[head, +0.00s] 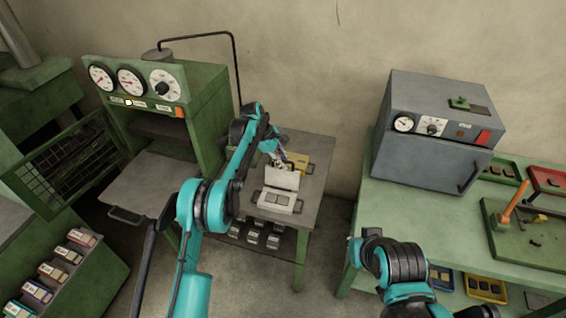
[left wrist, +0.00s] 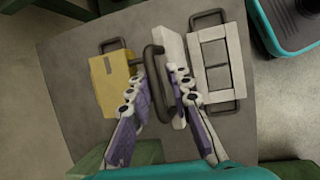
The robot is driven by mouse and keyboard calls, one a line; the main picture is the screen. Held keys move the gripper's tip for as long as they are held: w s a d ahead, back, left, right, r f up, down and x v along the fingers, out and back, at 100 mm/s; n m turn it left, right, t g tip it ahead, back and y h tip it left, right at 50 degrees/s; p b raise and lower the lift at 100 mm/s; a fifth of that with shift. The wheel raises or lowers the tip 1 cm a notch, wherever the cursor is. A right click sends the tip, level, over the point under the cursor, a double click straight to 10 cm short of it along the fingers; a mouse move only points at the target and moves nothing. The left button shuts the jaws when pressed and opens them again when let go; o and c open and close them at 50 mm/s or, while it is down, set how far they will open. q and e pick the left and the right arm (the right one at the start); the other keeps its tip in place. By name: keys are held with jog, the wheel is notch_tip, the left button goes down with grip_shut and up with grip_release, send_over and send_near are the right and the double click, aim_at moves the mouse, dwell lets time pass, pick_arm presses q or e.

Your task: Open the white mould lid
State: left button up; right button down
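The white mould (head: 278,200) stands on the small grey-topped table, its lid (head: 283,179) raised and standing steeply at the rear edge of the base. In the left wrist view the open base (left wrist: 224,54) shows a frame with recesses, and the lid (left wrist: 172,48) is seen nearly edge-on beside it. The lid's dark handle (left wrist: 152,72) lies between the fingers of my left gripper (left wrist: 160,88). The fingers are spread on either side of the handle with a visible gap; contact is unclear. In the head view my left gripper (head: 277,158) is just behind the lid. My right gripper is not visible.
A yellow mould (head: 298,161) stands close behind the lid; it also shows in the left wrist view (left wrist: 112,82). A green press with dials (head: 160,92) is at left. A grey oven (head: 435,130) stands on the green bench at right. The small table's front right (head: 311,205) is clear.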

pick_arm(q)
jog(key=v, duration=1.2)
jog(key=s+a+r+m+t+y+b, duration=0.1)
jog(key=s+a+r+m+t+b, duration=0.25)
jog(key=s, duration=0.55)
jog(key=s+a+r+m+y+p, duration=0.1)
jog(key=s+a+r+m, duration=0.25)
jog(key=s+r, duration=0.4)
jog(key=s+a+f+m+t+y+b, duration=0.1)
jog(key=s+f, duration=0.3)
jog(key=s, duration=0.4)
jog(key=s+a+f+m+t+y+b, duration=0.1)
jog(key=s+a+f+m, duration=0.2)
jog(key=s+f, duration=0.2)
jog(key=s+a+f+m+t+b, duration=0.1)
jog(key=s+a+f+m, duration=0.2)
jog(key=s, duration=0.8)
jog(key=shift+s+f+t+y, duration=0.35)
jog(key=shift+s+f+y, duration=0.05)
jog(key=shift+f, duration=0.3)
